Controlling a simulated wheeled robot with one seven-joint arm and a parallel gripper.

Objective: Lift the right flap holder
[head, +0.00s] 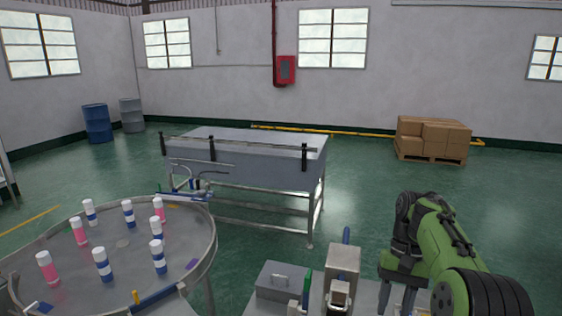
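A steel table with a box-like top (250,160) stands in the middle of the head view. Black upright holders stand along its front side: one at the left corner (163,144), one left of the middle (212,149) and one near the right end (304,157). The right one is upright, and I cannot tell for sure which part is the flap holder. My green arm is at the lower right, well apart from that table. My gripper (397,296) seems to point down at the bottom edge, partly cut off; its opening is unclear.
A round steel table (122,244) at the lower left carries several pink or blue bottles with white caps. A bench with a grey box (281,281) and a steel device (342,268) stands close in front. Cartons (432,139) sit on a pallet; green floor around is open.

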